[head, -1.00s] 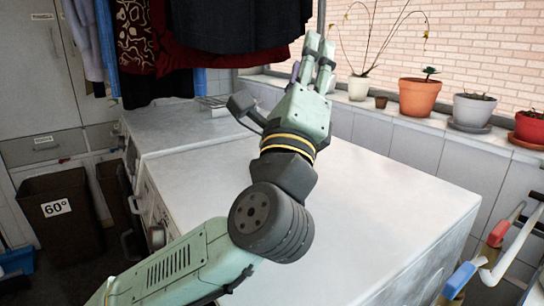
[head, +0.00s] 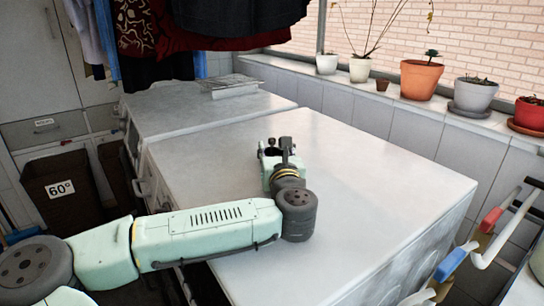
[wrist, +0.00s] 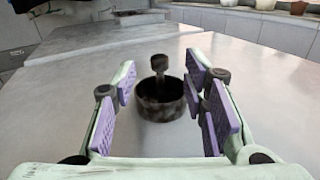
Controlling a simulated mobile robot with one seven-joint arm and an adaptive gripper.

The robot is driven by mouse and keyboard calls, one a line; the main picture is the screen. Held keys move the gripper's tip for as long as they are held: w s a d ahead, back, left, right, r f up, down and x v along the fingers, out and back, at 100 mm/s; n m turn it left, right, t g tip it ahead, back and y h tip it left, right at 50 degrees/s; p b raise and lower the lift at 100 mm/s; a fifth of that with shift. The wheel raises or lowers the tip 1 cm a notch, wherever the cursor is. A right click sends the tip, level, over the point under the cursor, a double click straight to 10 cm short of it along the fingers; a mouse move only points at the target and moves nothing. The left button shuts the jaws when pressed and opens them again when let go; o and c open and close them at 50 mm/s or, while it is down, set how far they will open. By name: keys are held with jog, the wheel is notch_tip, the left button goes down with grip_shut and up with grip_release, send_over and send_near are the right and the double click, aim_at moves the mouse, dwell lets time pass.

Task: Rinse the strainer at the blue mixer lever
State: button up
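The strainer (wrist: 161,101) is a small dark round cup with an upright knobbed stem. In the wrist view it is on the white machine top, between my gripper's fingers. My gripper (wrist: 162,82) is open, with purple pads apart on both sides of the strainer and clear space on each side. In the head view my gripper (head: 274,158) is low over the machine top, pointing away from me; its fingers are mostly hidden there. The blue mixer lever (head: 450,265) is at the lower right, beside a red lever (head: 491,219).
The white machine top (head: 370,185) is broad and mostly clear. A wire rack (head: 232,87) lies on the farther machine. Potted plants (head: 422,79) line the window ledge. Clothes (head: 225,25) hang at the back. Brown bins (head: 62,188) stand at the left.

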aim_at(272, 142)
jog(key=w, duration=0.1)
jog(key=w+p, duration=0.2)
jog(key=w, duration=0.1)
jog(key=shift+a+r, duration=0.1)
jog(key=shift+a, duration=0.2)
jog(key=shift+w, duration=0.45)
jog(key=shift+c, duration=0.5)
grip_shut()
